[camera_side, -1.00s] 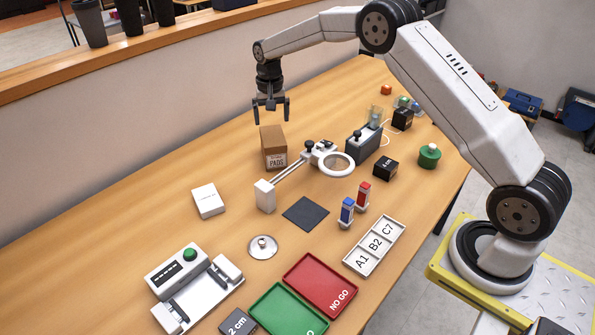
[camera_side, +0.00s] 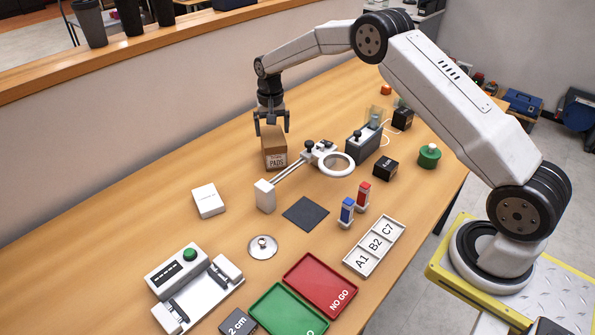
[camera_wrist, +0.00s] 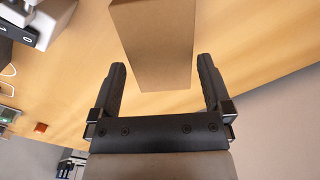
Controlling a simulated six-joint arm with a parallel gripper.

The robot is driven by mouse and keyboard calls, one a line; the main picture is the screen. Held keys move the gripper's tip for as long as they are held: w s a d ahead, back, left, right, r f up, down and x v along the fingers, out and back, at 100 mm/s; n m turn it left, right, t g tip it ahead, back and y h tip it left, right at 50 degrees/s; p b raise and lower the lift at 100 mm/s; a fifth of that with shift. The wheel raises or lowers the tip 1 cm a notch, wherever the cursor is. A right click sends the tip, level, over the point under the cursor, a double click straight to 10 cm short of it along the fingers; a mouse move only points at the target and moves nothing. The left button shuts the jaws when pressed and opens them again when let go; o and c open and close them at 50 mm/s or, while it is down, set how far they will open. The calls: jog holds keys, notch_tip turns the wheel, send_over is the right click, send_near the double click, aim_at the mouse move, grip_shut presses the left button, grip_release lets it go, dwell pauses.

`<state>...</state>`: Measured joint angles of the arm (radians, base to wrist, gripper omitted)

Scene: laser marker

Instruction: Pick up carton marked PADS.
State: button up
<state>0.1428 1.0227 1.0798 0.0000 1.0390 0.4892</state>
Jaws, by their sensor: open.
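The brown carton marked PADS (camera_side: 274,155) stands upright on the wooden table, near the wall side. It also shows in the wrist view as a brown box (camera_wrist: 158,40), reaching between and beyond the fingertips. My gripper (camera_side: 271,127) is open just above the carton's top, with its fingers apart. In the wrist view the two fingers of my gripper (camera_wrist: 160,62) stand on either side of the carton's near end, with a gap on each side. The side view does not clearly show whether the fingertips reach below the carton's top edge.
A magnifier with a ring (camera_side: 336,164) and its arm stand right beside the carton. A grey device (camera_side: 363,143) stands farther right. A white box (camera_side: 208,201) lies to the front left. The low wall (camera_side: 150,130) runs behind. Table left of the carton is clear.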

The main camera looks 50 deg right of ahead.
aim_at(273, 136)
jog(key=shift+f, duration=2)
jog(key=shift+c, duration=0.2)
jog(key=shift+r, duration=0.1)
jog(key=c, duration=1.1)
